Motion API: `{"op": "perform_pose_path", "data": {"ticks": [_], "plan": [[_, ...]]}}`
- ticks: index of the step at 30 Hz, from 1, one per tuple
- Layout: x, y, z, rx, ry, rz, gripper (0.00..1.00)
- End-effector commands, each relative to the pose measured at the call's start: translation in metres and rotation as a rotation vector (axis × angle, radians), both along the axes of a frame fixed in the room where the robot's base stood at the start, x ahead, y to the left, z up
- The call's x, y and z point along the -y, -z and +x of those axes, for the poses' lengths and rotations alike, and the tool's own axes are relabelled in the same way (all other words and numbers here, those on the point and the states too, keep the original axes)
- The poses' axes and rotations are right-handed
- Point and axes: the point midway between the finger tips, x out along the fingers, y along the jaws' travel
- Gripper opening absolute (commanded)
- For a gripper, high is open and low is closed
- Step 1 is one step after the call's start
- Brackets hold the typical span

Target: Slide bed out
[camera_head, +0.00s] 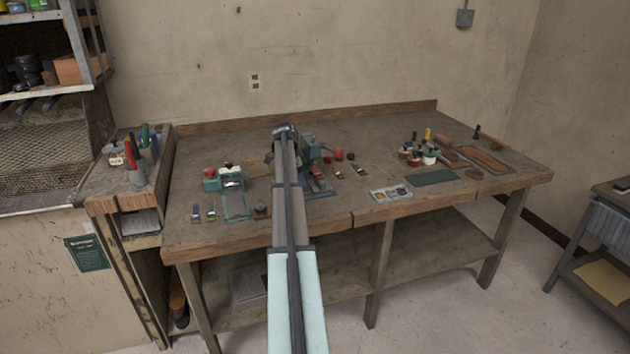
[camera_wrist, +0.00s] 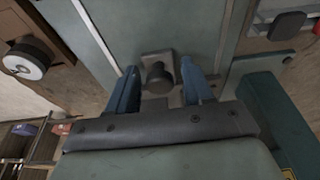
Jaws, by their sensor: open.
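In the wrist view, a grey-green flat plate (camera_wrist: 180,25), apparently the machine's bed, runs away from my gripper. A dark round knob (camera_wrist: 158,78) on a small metal bracket sits at its near end. My gripper (camera_wrist: 160,68) is open, with one blue finger on each side of the knob in the picture. I cannot tell whether either finger touches it. In the head view, the teal stitcher (camera_head: 312,150) stands on the bench, partly hidden by my arm. My gripper is at the far end of the arm there, and its fingers cannot be made out.
The wooden workbench (camera_head: 350,213) carries a small teal device (camera_head: 230,178) to the left, and jars (camera_head: 420,155), a green mat (camera_head: 432,178) and a metal tray (camera_head: 391,193) to the right. In the wrist view, a dark teal block (camera_wrist: 275,115) lies close right of my gripper.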

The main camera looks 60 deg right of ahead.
Motion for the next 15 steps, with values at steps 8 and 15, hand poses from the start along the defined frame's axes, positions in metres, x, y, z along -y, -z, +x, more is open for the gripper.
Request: {"op": "perform_pose_path", "data": {"ticks": [8, 15], "plan": [[0.0, -0.0003, 0.0, 0.0, 0.0, 0.0, 0.26], [-0.0008, -0.0004, 0.0009, 0.0, -0.001, 0.0, 0.19]]}}
